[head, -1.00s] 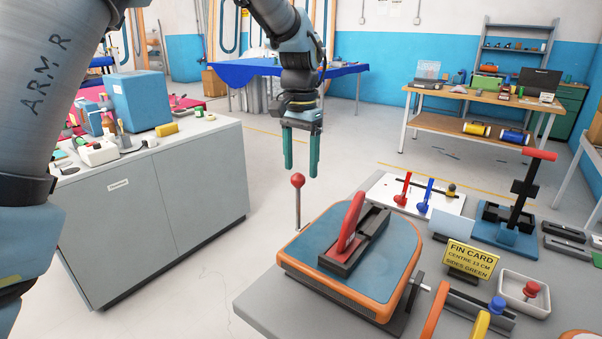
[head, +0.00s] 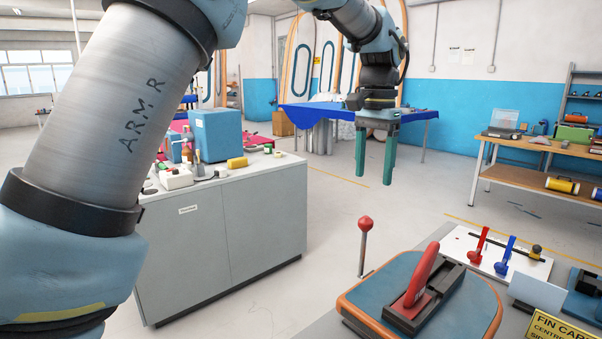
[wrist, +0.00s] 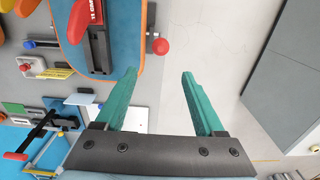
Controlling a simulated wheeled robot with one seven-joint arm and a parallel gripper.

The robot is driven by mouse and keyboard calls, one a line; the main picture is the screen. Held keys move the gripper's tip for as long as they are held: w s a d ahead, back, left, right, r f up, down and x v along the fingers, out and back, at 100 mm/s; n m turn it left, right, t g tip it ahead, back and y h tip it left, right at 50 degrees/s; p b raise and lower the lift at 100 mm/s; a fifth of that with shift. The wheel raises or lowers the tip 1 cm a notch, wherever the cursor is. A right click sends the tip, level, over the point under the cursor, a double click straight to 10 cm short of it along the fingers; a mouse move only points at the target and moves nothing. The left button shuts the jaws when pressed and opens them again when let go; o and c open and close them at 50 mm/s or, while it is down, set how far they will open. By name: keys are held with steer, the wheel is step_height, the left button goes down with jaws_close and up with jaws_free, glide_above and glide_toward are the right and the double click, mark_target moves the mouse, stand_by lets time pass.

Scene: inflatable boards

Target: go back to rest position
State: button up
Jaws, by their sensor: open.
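My gripper (head: 375,182) hangs in the air with its two green fingers pointing down and apart, with nothing between them. In the wrist view my gripper (wrist: 160,75) is also open and empty, with pale floor below it. It is above and beyond the board piece (head: 362,296), which is blue with an orange rim and lies on the grey bench. A red fin (head: 422,272) stands tilted in a black holder (head: 445,290) on that board. The fin also shows in the wrist view (wrist: 79,20).
A red-knobbed lever (head: 366,224) stands upright by the board's left edge. A grey cabinet (head: 225,235) with a blue box (head: 216,135) is at left. A white panel with red and blue clamps (head: 507,255) and a yellow card (head: 553,327) are at right. Open floor lies between cabinet and bench.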

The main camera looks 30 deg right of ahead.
steer(key=w+a+f+n, duration=0.2)
steer(key=w+a+f, duration=0.15)
steer(key=a, duration=0.55)
steer(key=w+a+f+n, duration=0.2)
steer(key=w+a+n, duration=0.15)
steer(key=a, duration=0.45)
steer(key=w+a+f+n, duration=0.25)
steer(key=w+a, duration=0.25)
steer(key=a, duration=0.4)
steer(key=s+a+f+n, duration=0.3)
steer(key=s+a+f, duration=0.1)
steer(key=a, duration=0.6)
steer(key=s+a+f+n+t, duration=0.1)
steer(key=s+a+f, duration=0.3)
steer(key=a, duration=0.7)
steer(key=shift+n+t, duration=0.3)
steer(key=shift+n, duration=0.6)
